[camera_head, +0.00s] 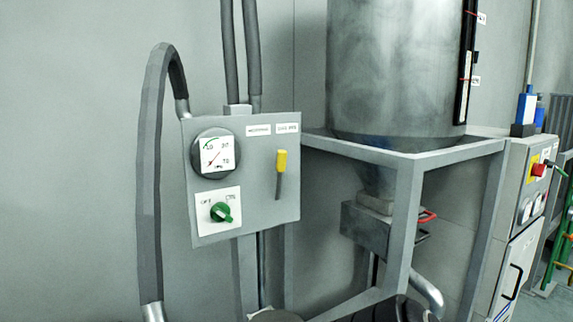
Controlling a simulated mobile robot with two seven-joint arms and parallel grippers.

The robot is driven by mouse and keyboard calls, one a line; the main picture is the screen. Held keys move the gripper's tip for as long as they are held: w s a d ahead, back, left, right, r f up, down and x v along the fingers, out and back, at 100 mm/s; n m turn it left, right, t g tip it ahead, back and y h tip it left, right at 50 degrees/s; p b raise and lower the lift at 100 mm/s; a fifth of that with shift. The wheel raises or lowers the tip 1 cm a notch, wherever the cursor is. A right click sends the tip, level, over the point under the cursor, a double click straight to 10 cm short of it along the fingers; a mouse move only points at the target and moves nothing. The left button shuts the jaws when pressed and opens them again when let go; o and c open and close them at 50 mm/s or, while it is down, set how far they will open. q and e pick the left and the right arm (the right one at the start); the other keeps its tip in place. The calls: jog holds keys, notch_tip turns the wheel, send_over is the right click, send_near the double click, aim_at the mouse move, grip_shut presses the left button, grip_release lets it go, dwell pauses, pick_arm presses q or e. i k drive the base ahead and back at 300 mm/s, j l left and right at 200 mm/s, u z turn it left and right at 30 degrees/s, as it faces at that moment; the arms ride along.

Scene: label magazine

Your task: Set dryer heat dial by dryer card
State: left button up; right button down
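A grey control box (262,205) faces me left of centre. It carries a round gauge (216,153) with a red needle, a green knob (222,212) on a white plate marked OFF at its left, and a lever with a yellow handle (281,161). Two small white labels (272,129) sit at its top right, too small to read surely. A cabinet (515,185) at the right edge bears a red knob on a yellow plate (538,169) and small white dials (533,208) below it. I cannot tell which is the heat dial, and I cannot identify a dryer card. Neither gripper is in view.
A large metal hopper (395,70) stands in a grey frame (402,225) between box and cabinet. A thick grey hose (150,190) arches at the left. A blue bottle (526,106) stands on the cabinet. A red-handled slide (427,216) juts out below the hopper.

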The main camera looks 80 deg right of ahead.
aim_at(550, 165)
jog(key=z, duration=3.9)
jog(key=i+l, duration=0.6)
jog(key=i+l+u, duration=0.1)
jog(key=i+l, duration=1.05)
jog(key=l, duration=0.25)
